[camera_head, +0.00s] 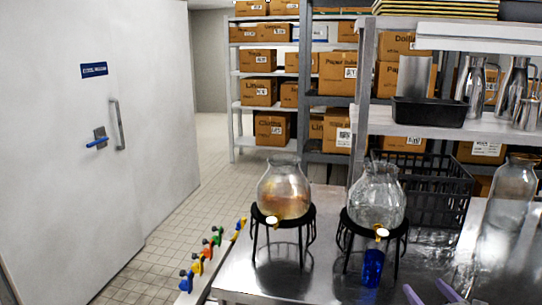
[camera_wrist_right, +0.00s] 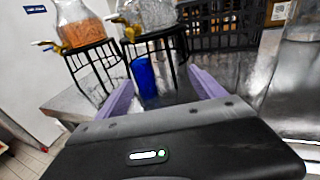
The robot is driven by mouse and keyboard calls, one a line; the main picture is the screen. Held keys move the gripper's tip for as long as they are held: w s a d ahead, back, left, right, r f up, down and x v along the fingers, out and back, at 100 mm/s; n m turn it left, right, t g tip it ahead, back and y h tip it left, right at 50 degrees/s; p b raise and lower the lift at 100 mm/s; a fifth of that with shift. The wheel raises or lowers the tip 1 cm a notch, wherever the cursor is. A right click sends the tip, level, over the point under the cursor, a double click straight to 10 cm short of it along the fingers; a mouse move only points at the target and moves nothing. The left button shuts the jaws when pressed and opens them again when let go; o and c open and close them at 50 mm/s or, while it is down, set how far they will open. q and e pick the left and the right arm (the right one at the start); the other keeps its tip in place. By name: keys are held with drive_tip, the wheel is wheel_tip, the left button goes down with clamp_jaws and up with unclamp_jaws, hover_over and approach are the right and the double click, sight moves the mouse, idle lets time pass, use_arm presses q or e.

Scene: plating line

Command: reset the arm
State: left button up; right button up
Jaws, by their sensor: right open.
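My right gripper (camera_head: 434,291) shows at the lower right edge of the head view, with only its purple fingertips in sight. In the right wrist view its two purple fingers (camera_wrist_right: 160,92) are spread apart, open and empty. A blue cup (camera_head: 372,267) stands under the tap of the right glass dispenser (camera_head: 377,197). The cup (camera_wrist_right: 144,76) shows between and beyond the fingers in the wrist view, apart from them. My left gripper is not in view.
A left dispenser (camera_head: 284,192) with amber liquid stands on a black stand. A glass jar (camera_head: 508,195) and a black crate (camera_head: 436,188) are at the right. Colored clips (camera_head: 206,249) line the counter's left edge. Bare steel counter (camera_head: 322,262) lies between the stands.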

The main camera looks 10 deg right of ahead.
drive_tip(key=s+a+f+n+g+y+b, duration=0.1)
drive_tip(key=s+a+f+n+g, duration=0.5)
drive_tip(key=f, duration=0.5)
drive_tip(key=s+a+f+n+g+y+b, duration=0.1)
drive_tip(key=s+a+f+n+g, duration=0.3)
drive_tip(key=s+a+f+n, duration=0.45)
drive_tip(key=s+a+f+n+g+y+b, duration=0.2)
drive_tip(key=s+a+f+n+g, duration=0.3)
drive_tip(key=f, duration=0.7)
use_arm(q)
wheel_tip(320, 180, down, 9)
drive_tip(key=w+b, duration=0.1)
drive_tip(key=b, duration=0.5)
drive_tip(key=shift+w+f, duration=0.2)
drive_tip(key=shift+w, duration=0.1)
use_arm(e)
drive_tip(key=s+a+f+n, duration=0.3)
drive_tip(key=a+n, duration=0.1)
drive_tip(key=a, duration=0.3)
drive_tip(key=s+a+f+n+g, duration=0.1)
drive_tip(key=s+a+f+n, duration=0.2)
drive_tip(key=a, duration=0.4)
drive_tip(key=s+a+f+n, duration=0.3)
drive_tip(key=a+f+n, duration=0.2)
drive_tip(key=a+n, duration=0.2)
